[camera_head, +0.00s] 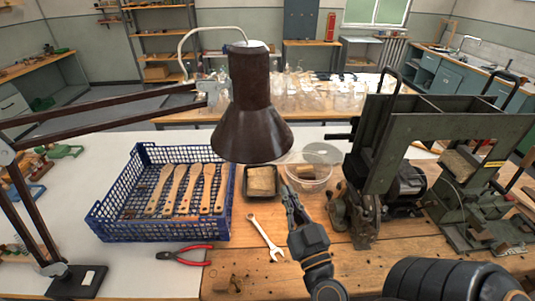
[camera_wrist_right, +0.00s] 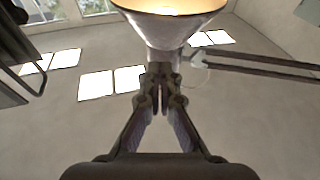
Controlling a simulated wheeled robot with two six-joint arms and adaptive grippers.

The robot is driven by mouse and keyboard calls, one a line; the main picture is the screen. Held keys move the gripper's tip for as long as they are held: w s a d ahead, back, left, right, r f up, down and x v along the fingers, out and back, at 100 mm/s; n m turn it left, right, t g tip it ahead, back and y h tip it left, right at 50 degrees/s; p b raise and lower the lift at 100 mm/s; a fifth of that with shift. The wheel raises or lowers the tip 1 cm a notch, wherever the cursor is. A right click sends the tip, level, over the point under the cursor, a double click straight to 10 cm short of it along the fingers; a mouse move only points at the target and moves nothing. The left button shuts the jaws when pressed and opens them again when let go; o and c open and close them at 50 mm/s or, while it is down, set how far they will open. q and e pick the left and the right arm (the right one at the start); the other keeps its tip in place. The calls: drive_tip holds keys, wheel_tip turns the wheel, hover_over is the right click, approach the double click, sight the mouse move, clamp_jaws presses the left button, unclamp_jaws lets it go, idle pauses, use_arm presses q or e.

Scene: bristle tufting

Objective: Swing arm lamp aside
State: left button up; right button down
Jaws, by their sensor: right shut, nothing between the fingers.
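The arm lamp has a dark brown shade (camera_head: 252,105) hanging over the middle of the bench in the head view. Its jointed arm (camera_head: 100,103) runs left to a base (camera_head: 76,281) at the front left. My right gripper (camera_head: 289,193) is shut and empty, pointing up, below and a little right of the shade. In the right wrist view the fingertips (camera_wrist_right: 160,77) show in front of the shade's lit rim (camera_wrist_right: 172,20), and the lamp arm (camera_wrist_right: 265,63) runs off to the right. Whether the fingertips touch the shade I cannot tell. My left gripper is out of view.
A blue crate (camera_head: 97,222) of wooden brush handles stands left of centre. Red pliers (camera_head: 185,253), a wrench (camera_head: 266,237), a small tray with a block (camera_head: 262,182) and a clear bowl (camera_head: 309,180) lie nearby. A green machine (camera_head: 377,135) stands on the right.

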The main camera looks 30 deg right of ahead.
drive_tip(key=s+r, duration=0.1)
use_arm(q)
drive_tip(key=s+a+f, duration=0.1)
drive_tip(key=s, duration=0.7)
use_arm(e)
drive_tip(key=b, duration=0.4)
approach(268, 151)
wheel_tip(268, 151, up, 3)
drive_tip(key=w, duration=0.1)
drive_tip(key=w+d, duration=0.1)
drive_tip(key=w, duration=0.1)
drive_tip(key=w+f, duration=0.1)
drive_tip(key=shift+w+d, duration=0.2)
drive_tip(key=shift+w+f, duration=0.25)
drive_tip(key=shift+w, duration=0.05)
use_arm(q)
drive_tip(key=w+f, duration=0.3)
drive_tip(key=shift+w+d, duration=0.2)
use_arm(e)
drive_tip(key=shift+w+f, duration=0.15)
